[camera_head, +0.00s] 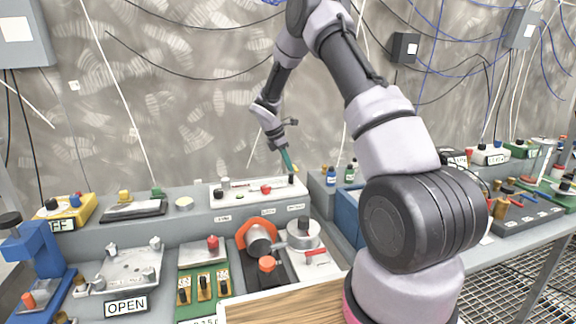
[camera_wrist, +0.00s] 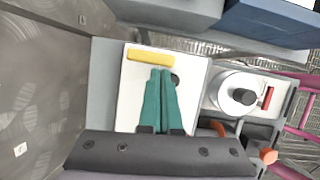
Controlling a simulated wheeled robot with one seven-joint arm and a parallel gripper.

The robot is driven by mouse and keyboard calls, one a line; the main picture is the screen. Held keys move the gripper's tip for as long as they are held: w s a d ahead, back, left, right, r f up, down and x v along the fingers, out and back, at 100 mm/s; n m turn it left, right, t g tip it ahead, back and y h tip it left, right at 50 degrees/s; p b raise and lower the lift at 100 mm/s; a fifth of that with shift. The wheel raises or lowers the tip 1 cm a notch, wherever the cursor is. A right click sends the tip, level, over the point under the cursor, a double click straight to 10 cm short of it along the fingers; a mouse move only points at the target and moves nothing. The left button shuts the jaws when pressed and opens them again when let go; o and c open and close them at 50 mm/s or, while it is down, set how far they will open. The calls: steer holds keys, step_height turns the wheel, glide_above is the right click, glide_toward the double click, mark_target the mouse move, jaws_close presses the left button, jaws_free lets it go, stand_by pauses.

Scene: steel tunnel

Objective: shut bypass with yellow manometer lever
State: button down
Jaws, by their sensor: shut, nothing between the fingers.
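My gripper (camera_head: 290,168) hangs over the right end of a white box (camera_head: 235,196) on the back ledge, its teal fingers together and empty. In the wrist view the fingers (camera_wrist: 161,72) point at a yellow bar-shaped lever (camera_wrist: 150,55) lying across the end of the white box (camera_wrist: 190,72). The tips appear just short of the lever; I cannot tell whether they touch it. A black knob (camera_wrist: 175,80) sits beside the fingertips, partly covered. In the head view the lever is mostly hidden behind the fingers. No manometer dial is readable.
To the right of the box in the wrist view stands a round pale device with a black knob (camera_wrist: 243,97) and a red handle (camera_wrist: 268,97). An orange ring (camera_head: 258,232) and an OPEN plate (camera_head: 125,305) are in front.

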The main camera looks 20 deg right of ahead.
steer(key=shift+s+d+n+t, duration=0.15)
steer(key=shift+d+n+t, duration=0.15)
steer(key=shift+n, duration=0.4)
steer(key=n, duration=0.1)
steer(key=d+n+t, duration=0.1)
steer(key=n, duration=0.1)
steer(key=shift+s+y, duration=0.3)
steer(key=d+n, duration=0.1)
steer(key=n, duration=0.1)
steer(key=d+n+t+y, duration=0.1)
steer(key=n, duration=0.1)
steer(key=shift+s+n, duration=0.1)
steer(key=shift+n, duration=0.3)
steer(key=shift+w+d+n+t+y, duration=0.3)
steer(key=shift+d+n, duration=0.1)
steer(key=shift+n, duration=0.5)
steer(key=shift+w+d+n+t+y, duration=0.15)
steer(key=shift+d+n+y, duration=0.25)
steer(key=shift+n, duration=0.5)
steer(key=shift+w+d+n+t+y, duration=0.25)
steer(key=shift+d+n, duration=0.2)
steer(key=shift+n, duration=0.45)
steer(key=shift+w, duration=0.1)
